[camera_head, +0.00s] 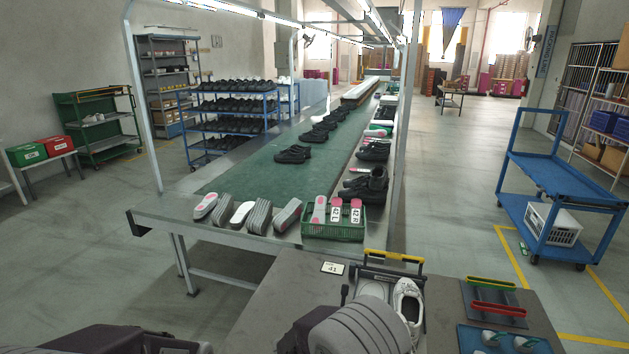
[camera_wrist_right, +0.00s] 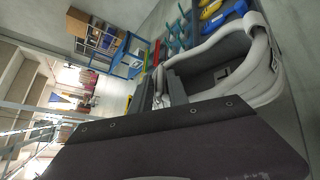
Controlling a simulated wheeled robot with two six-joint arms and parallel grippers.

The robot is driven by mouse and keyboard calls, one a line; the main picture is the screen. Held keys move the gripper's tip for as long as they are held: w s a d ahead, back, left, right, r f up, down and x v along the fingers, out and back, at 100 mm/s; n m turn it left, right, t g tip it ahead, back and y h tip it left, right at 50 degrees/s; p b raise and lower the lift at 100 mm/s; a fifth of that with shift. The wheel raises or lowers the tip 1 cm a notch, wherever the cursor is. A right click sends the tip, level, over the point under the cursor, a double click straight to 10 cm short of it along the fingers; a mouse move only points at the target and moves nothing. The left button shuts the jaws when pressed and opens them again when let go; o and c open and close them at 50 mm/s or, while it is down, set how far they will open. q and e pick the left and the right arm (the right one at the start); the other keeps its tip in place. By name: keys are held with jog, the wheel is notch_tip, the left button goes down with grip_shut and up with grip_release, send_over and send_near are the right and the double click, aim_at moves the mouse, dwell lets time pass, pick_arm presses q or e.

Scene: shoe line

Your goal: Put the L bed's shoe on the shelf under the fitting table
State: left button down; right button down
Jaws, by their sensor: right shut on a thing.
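A white shoe (camera_head: 408,300) sits upright in the right side of the black rack with a yellow bar (camera_head: 380,262) on the grey fitting table (camera_head: 285,300). Left of it, a pale shoe (camera_head: 374,289) shows only in part, behind my right arm. My right gripper is hidden behind its own arm in the head view. In the right wrist view my right gripper (camera_wrist_right: 167,91) is shut on a white shoe, whose rim (camera_wrist_right: 215,46) and dark opening fill the right side. The shelf under the table is not visible. My left gripper is not in view.
A 41 card (camera_head: 332,268) lies on the table. Red and green bars (camera_head: 497,297) and a blue tray (camera_head: 475,338) stand on its right. A green crate (camera_head: 333,230) and several shoes stand on the conveyor. A blue cart (camera_head: 560,180) stands right, with free floor between.

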jog(key=s+f+n+t, duration=0.1)
jog(key=f, duration=0.2)
jog(key=s+d+f+n+t+y+b, duration=0.1)
jog(key=s+f, duration=0.1)
jog(key=f, duration=0.2)
jog(key=s+d+f+n+t+y+b, duration=0.1)
jog(key=s+f+t, duration=0.1)
jog(key=f, duration=0.2)
jog(key=shift+s+n, duration=0.1)
jog(key=shift+n, duration=0.3)
jog(key=shift+s+f, duration=0.15)
jog(key=shift+f, duration=0.25)
jog(key=shift+a+f, duration=0.15)
jog(key=shift+f, duration=0.1)
